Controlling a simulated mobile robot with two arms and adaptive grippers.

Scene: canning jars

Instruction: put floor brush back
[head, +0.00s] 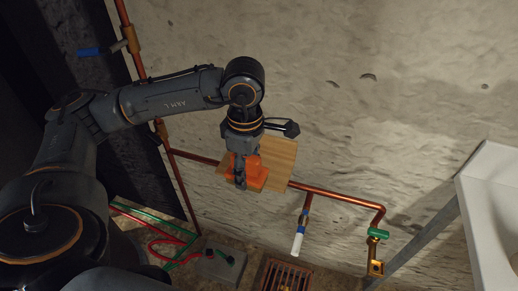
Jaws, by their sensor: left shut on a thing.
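My left gripper (241,174) reaches down in front of the wall and is shut on an orange block, which I take to be the floor brush (257,180). The fingers cover part of it, and I cannot make out bristles. A light wooden board (283,157) shows right behind the brush and gripper, close to the wall. I cannot tell whether the brush touches the board. My right gripper is not in view.
A copper pipe (335,195) runs along the wall behind, with a white-ended tap (298,243) and a green-handled valve (378,234). A grey box (221,262) with hoses and a floor grate (286,276) lie below. A white basin (490,205) stands at right.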

